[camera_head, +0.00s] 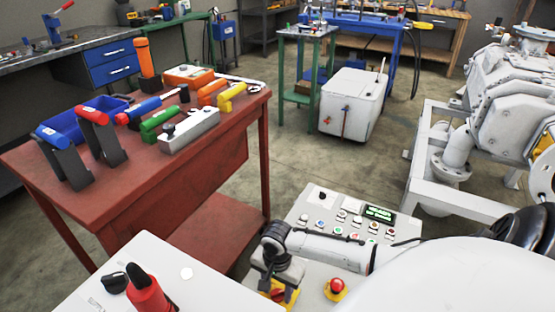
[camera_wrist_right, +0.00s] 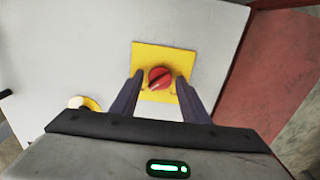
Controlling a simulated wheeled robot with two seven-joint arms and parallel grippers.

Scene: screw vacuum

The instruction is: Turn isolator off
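The isolator is a red rotary knob (camera_wrist_right: 159,77) on a square yellow plate (camera_wrist_right: 147,57), on a light grey panel. In the right wrist view my right gripper (camera_wrist_right: 159,78) is open, with its two dark fingers either side of the knob. A gap shows between the fingers and the knob, and I cannot tell how far above the plate the fingertips are. In the head view the right gripper (camera_head: 281,277) is over the yellow plate (camera_head: 291,295) and hides most of the knob. My left gripper is not in view.
A red emergency button (camera_head: 337,287) on a yellow base stands beside the isolator. A control panel (camera_head: 299,212) with several buttons lies behind the arm. A red table (camera_head: 190,178) with tools is at left. A red handle (camera_head: 147,294) stands on the grey surface at lower left.

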